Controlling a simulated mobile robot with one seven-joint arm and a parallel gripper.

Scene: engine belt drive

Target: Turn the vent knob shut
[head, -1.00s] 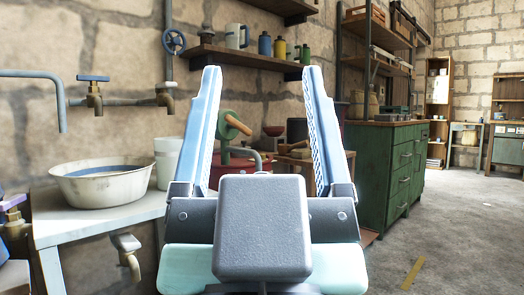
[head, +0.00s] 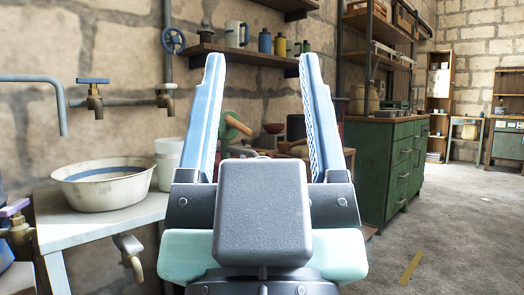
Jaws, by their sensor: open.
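My gripper (head: 262,62) is in the middle of the head view, large and close to the camera. Its two long blue fingers point up and stand wide apart, with nothing between them. No part is clearly marked as the vent knob, and I cannot tell which one it is. A round blue handwheel (head: 173,40) sits on a vertical pipe at the upper left, apart from my gripper. A purple tap handle (head: 14,208) shows at the left edge. My gripper hides part of the bench behind it, including part of a green wheel with a wooden handle (head: 238,125).
A pale table (head: 95,226) with an enamel basin (head: 104,195) and a white cup (head: 167,170) stands on the left, below two taps (head: 93,98). A wall shelf (head: 235,55) holds a mug and bottles. A green cabinet (head: 376,180) stands right of centre. The floor (head: 450,235) at right is open.

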